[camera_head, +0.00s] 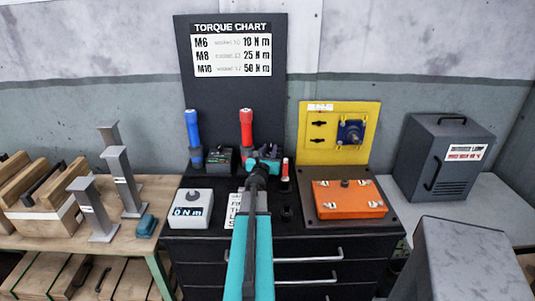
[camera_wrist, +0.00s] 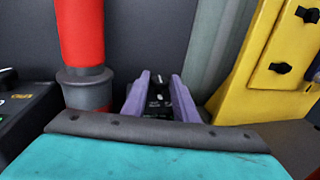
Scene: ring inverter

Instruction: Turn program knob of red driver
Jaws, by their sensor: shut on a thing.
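The red driver (camera_head: 247,130) stands upright in its dock at the back of the black bench. It also shows in the wrist view (camera_wrist: 80,35), with a grey collar below it, left of my gripper. My gripper (camera_wrist: 160,85) reaches down beside it, its two purple fingers closed around a small black knob (camera_wrist: 160,76) on a dark panel with white markings. In the head view my gripper (camera_head: 266,165) is just right of the driver's base and hides the knob. The knob's exact setting is too small to read.
A blue driver (camera_head: 194,135) stands in a dock at left. A yellow panel (camera_head: 312,150) rises close at right, behind an orange box (camera_head: 348,200). A small red-topped tool (camera_head: 285,168) stands near my gripper. A torque meter (camera_head: 188,210) reads 0 N m.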

